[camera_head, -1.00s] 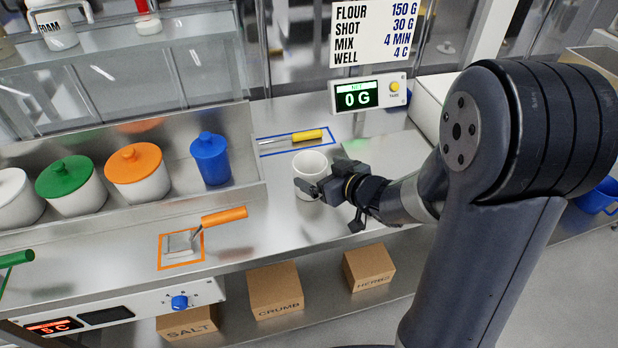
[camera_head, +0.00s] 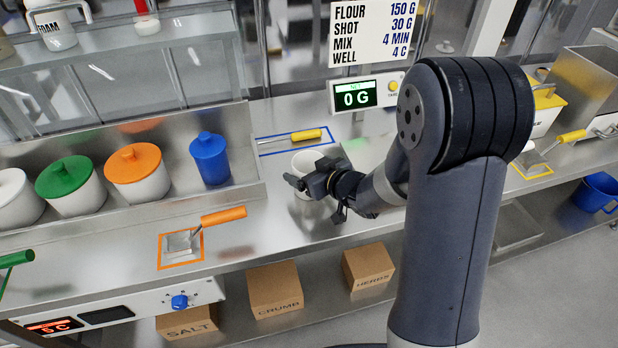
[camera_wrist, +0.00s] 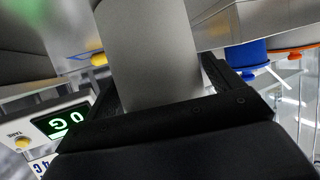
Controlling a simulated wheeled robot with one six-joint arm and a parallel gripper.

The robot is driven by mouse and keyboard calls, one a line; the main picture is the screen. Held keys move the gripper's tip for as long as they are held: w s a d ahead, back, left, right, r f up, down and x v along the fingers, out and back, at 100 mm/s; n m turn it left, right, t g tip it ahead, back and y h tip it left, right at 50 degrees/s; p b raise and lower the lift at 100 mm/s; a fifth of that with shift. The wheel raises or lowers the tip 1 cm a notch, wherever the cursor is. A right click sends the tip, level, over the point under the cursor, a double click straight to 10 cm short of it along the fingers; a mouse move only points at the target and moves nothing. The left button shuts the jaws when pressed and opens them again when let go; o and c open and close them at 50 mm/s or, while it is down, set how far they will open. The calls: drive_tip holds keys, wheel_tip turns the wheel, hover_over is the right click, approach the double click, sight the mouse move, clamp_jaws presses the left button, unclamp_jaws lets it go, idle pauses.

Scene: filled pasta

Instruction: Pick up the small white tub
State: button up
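The small white tub (camera_head: 308,163) is an open-topped white cup shape, upright on the steel counter. My gripper (camera_head: 304,183) is at the tub's side, low and to the right, and covers part of its lower body. In the wrist view the tub's pale wall (camera_wrist: 150,50) fills the space between the two dark fingers of my gripper (camera_wrist: 160,85). One finger lies along each side of it. I cannot tell whether the fingers press on the wall or leave a slight gap. The tub's base is partly hidden.
A scale display (camera_head: 356,95) reading 0 G stands behind the tub. A yellow-handled tool (camera_head: 305,135) lies in a blue outline just behind. A blue-lidded container (camera_head: 210,158) stands left, and an orange-handled scraper (camera_head: 222,216) lies front left. The counter between the scraper and tub is clear.

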drive_tip(key=c, duration=0.8)
drive_tip(key=shift+c, duration=0.2)
